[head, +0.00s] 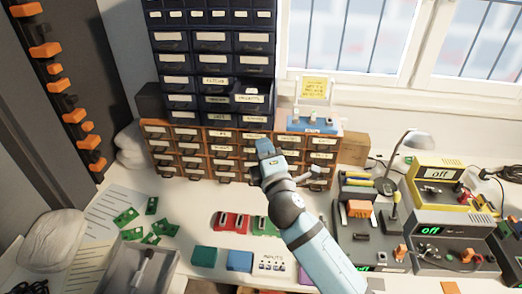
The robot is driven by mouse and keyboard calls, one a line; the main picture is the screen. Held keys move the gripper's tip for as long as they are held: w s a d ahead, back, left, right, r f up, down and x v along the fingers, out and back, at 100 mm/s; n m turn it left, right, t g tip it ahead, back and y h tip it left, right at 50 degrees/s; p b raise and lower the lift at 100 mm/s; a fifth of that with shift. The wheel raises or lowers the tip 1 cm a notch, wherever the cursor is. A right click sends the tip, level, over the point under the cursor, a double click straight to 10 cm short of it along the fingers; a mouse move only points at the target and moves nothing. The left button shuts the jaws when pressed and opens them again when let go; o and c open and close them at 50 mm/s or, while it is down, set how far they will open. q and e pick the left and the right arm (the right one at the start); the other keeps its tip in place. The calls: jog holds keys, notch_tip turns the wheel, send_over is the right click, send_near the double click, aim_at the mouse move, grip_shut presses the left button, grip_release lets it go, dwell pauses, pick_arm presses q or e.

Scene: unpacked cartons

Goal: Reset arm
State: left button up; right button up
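My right arm reaches in from the bottom right over the workbench. Its gripper (265,147) is in front of the brown drawer cabinet (178,160); whether its fingers are open or shut cannot be made out. No held object shows at it. Above it, one drawer (252,100) of the dark blue cabinet (165,60) stands partly pulled out. My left gripper is not in view.
Green circuit boards (126,217) lie at the left near a grey bin (122,262). Red and green pieces and teal and blue boxes (239,261) sit near my arm. Instruments (435,240) and a desk lamp (417,139) crowd the right.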

jog(key=shift+f, duration=0.1)
dwell(0.4)
jog(key=s+d+f+m+g+p, duration=0.1)
jog(key=s+d+f+m+g, duration=0.1)
jog(key=s+d+f+m, duration=0.3)
jog(key=s+f+m+g+h, duration=0.1)
jog(key=s+f, duration=0.1)
jog(key=f, duration=0.4)
jog(key=s+d+f+m+g+p, duration=0.1)
jog(key=s+d+f+m+g, duration=0.1)
jog(key=s+d+f+m, duration=0.3)
jog(key=s+d+f+m+g+p, duration=0.1)
jog(key=s+d+f+m, duration=0.1)
jog(key=s+f, duration=0.3)
jog(key=s+d+f+m+g+p, duration=0.1)
jog(key=s+f+m, duration=0.4)
jog(key=s, duration=0.7)
jog(key=d+f+g, duration=0.1)
jog(key=d, duration=0.1)
jog(key=shift+s+d+f+g, duration=0.2)
jog(key=shift+s+d+g, duration=0.1)
jog(key=shift+s+d, duration=0.1)
jog(key=shift+s+d+m+h, duration=0.25)
jog(key=shift+d+m+h, duration=0.05)
